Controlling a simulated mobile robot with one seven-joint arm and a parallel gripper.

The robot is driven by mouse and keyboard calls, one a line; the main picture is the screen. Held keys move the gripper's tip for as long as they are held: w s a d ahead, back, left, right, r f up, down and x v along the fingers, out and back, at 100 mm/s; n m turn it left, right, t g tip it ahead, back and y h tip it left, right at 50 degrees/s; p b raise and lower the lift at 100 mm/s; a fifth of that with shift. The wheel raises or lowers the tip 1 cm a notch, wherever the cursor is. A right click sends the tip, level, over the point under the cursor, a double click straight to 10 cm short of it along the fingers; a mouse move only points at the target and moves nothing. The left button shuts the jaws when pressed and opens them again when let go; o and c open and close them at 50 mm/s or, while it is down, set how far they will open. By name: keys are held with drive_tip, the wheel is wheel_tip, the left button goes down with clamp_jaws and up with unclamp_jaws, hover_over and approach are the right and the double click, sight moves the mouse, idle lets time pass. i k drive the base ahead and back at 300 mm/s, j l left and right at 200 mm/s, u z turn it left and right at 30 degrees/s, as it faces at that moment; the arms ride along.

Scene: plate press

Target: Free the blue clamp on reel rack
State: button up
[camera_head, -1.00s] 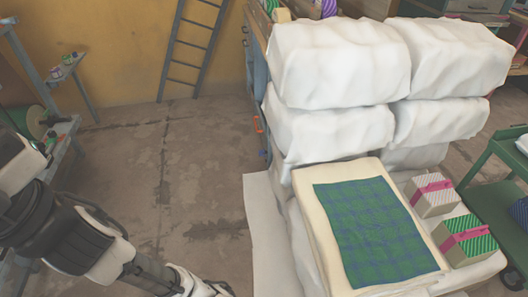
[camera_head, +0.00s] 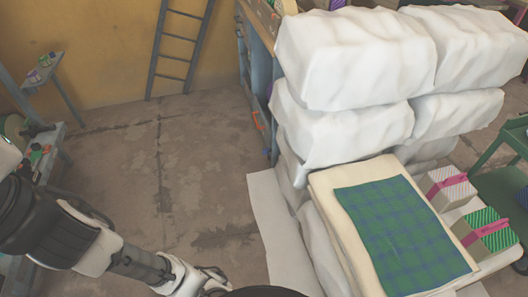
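A grey-blue rack with a green reel (camera_head: 13,127) stands at the left edge, partly cut off and partly behind my arm. Small red and green items (camera_head: 40,152) sit on its low shelf, too small to make out. I cannot pick out a blue clamp on this rack. My arm crosses the lower left, and my gripper (camera_head: 212,282) is at the bottom edge, mostly cut off. It is over the floor, apart from the rack, and its fingers cannot be made out.
Wrapped white bales (camera_head: 345,60) are stacked at the right. A green plaid cloth (camera_head: 400,230) lies on a cream pad, with striped boxes (camera_head: 447,188) beside it. An orange item (camera_head: 260,121) shows on a bench side. A ladder (camera_head: 178,45) leans on the wall. The middle floor is clear.

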sight(266, 151)
drive_tip(key=i+j, duration=0.45)
drive_tip(key=i, duration=0.2)
drive_tip(key=i+j+z, duration=0.1)
drive_tip(key=i+j, duration=0.35)
drive_tip(key=i, duration=0.25)
drive_tip(key=i+j, duration=0.5)
drive_tip(key=i+z, duration=0.05)
drive_tip(key=i, duration=0.1)
